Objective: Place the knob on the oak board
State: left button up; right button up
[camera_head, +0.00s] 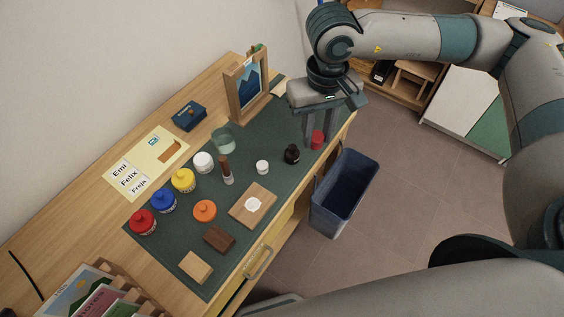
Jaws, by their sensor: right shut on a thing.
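My right gripper (319,133) points down above the far right end of the green desk mat. It is shut on a small red piece that looks like the knob (317,140). The fingers hide part of it. A flat light-brown board, which looks like the oak board (239,208), lies on the mat to the lower left of the gripper. My left gripper is not in view.
An orange pot (204,210), a dark block (219,238) and a pale block (196,267) lie near the board. A blue bin (343,190) stands beside the desk.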

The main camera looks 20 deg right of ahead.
aim_at(253, 204)
jog(key=i+l, duration=0.1)
jog(key=l, duration=0.7)
jog(key=i+l, duration=0.15)
jog(key=l, duration=0.25)
jog(key=i+l, duration=0.1)
jog(key=l, duration=0.3)
jog(key=u, duration=1.8)
